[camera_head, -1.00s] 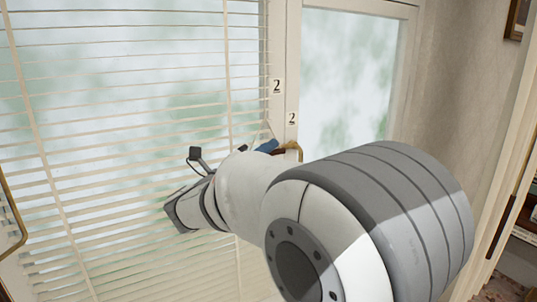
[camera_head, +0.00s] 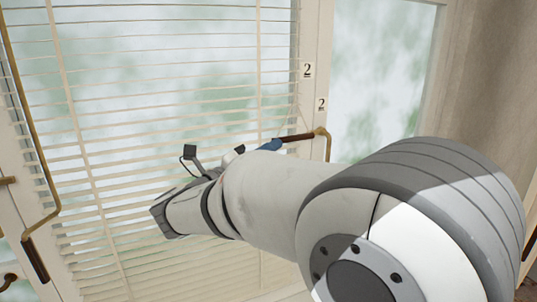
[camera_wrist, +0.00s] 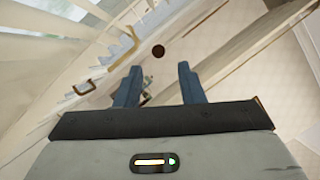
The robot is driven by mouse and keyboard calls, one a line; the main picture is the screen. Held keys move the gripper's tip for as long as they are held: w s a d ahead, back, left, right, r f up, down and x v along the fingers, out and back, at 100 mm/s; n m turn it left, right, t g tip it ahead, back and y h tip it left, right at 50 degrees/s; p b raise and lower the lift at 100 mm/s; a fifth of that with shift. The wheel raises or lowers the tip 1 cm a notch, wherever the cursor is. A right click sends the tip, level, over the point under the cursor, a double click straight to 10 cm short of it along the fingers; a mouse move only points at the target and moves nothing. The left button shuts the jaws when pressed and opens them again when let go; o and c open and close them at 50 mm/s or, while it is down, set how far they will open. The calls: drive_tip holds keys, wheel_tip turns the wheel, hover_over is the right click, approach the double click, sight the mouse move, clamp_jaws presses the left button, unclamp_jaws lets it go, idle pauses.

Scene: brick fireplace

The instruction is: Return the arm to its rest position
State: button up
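My arm reaches across the head view in front of a window with blinds. My gripper shows in the wrist view (camera_wrist: 157,88) with its two blue fingers apart and nothing between them. In the head view only a bit of blue finger (camera_head: 271,145) shows past my arm; the rest of the gripper is hidden behind it. A brass handle with a brown grip (camera_head: 310,137) appears close to that finger in the picture. I cannot tell whether they touch.
White blinds (camera_head: 120,130) cover the window on the left. A bare window pane (camera_head: 380,75) is at the right, with a plain wall (camera_head: 490,90) beyond. Another long brass handle (camera_head: 35,262) is at the far left. In the wrist view a round dark knob (camera_wrist: 158,51) lies beyond the fingers.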

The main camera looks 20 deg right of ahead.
drive_tip(key=s+d+f+m+g+y, duration=0.2)
drive_tip(key=s+f+m+g+y, duration=0.1)
drive_tip(key=s+f+m+y, duration=0.4)
drive_tip(key=s+d+f+m+g+y, duration=0.25)
drive_tip(key=s+f+m, duration=0.25)
drive_tip(key=f+m, duration=0.35)
drive_tip(key=s+a+f+m+y, duration=0.2)
drive_tip(key=a+f+m+y, duration=0.1)
drive_tip(key=m, duration=0.6)
drive_tip(key=s+a+f+m+t+y, duration=0.1)
drive_tip(key=s+a+f+m+y, duration=0.2)
drive_tip(key=a+m+y, duration=0.3)
drive_tip(key=a+m, duration=0.1)
drive_tip(key=m, duration=0.2)
drive_tip(key=shift+a+f, duration=0.2)
drive_tip(key=shift+a, duration=0.05)
